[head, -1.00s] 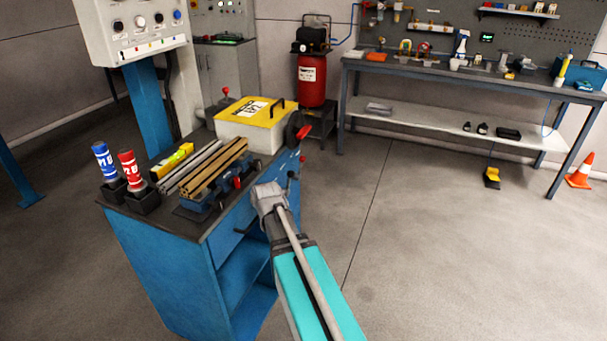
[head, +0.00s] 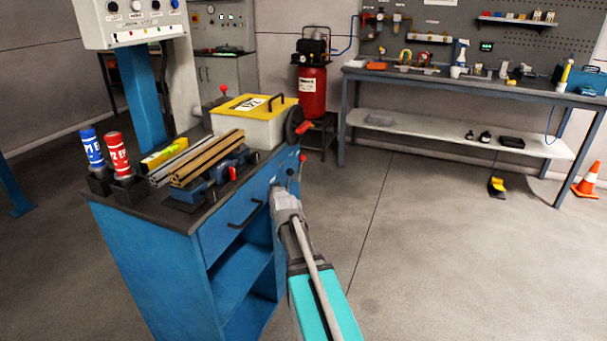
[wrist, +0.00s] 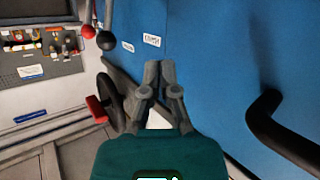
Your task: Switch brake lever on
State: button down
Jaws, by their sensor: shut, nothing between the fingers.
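Two small levers stand out from the blue cabinet's right side: one with a red knob (head: 303,158), one with a dark knob (head: 290,172). In the wrist view the red knob (wrist: 88,31) and dark knob (wrist: 106,40) hang at the upper left. Two white labels (wrist: 151,40) are beside them; one seems to read CLAMP, the other is too small to read, so I cannot tell which lever is the brake. My gripper (head: 283,193) is in front of the cabinet, just below the levers. In the wrist view my gripper (wrist: 159,70) is shut and empty, apart from both knobs.
A handwheel with a red handle (wrist: 97,108) is left of my fingers in the wrist view. A black drawer handle (wrist: 285,130) is at the right. The cabinet top (head: 130,204) carries bottles, bars and a yellow-lidded box (head: 250,105). Open floor (head: 420,240) lies to the right.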

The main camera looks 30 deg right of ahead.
aim_at(303, 161)
jog(key=d+f+m+t+h+b, duration=0.1)
jog(key=d+f+t+h+b, duration=0.4)
jog(key=d+b, duration=0.8)
jog(key=shift+w+d+f+m+h+b, duration=0.25)
jog(key=shift+f+b, duration=0.2)
jog(key=shift+b, duration=0.9)
jog(key=p+x, duration=0.4)
jog(key=x, duration=0.9)
jog(key=shift+w+r, duration=0.15)
jog(key=shift+w, duration=0.25)
jog(key=shift+d, duration=0.15)
